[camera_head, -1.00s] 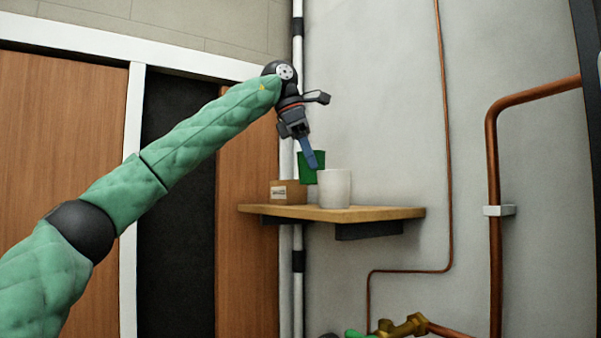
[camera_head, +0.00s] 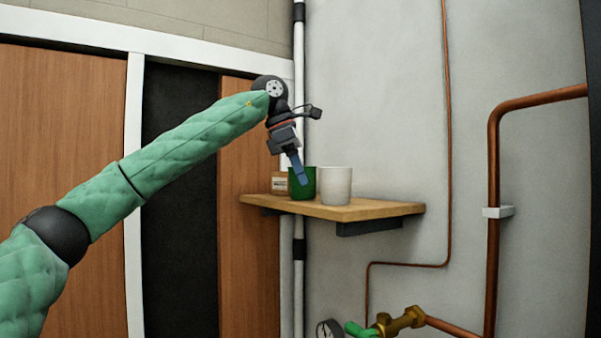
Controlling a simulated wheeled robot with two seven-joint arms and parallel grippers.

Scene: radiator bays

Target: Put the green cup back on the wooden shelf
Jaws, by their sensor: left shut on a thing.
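The green cup (camera_head: 307,190) is upright at the wooden shelf (camera_head: 375,210), just left of a white cup. Its base appears to be at the shelf's top surface; I cannot tell for certain whether it bears on it. My left gripper (camera_head: 300,178) reaches down from above and is shut on the green cup's rim, with a blue-grey finger in front of the cup's left part. My right gripper is out of view.
The white cup (camera_head: 335,186) stands close on the right of the green cup. A small cardboard box (camera_head: 279,184) sits behind on the left. The shelf's right end is bare. Copper pipes (camera_head: 493,230) and a brass valve (camera_head: 400,322) are to the right and below.

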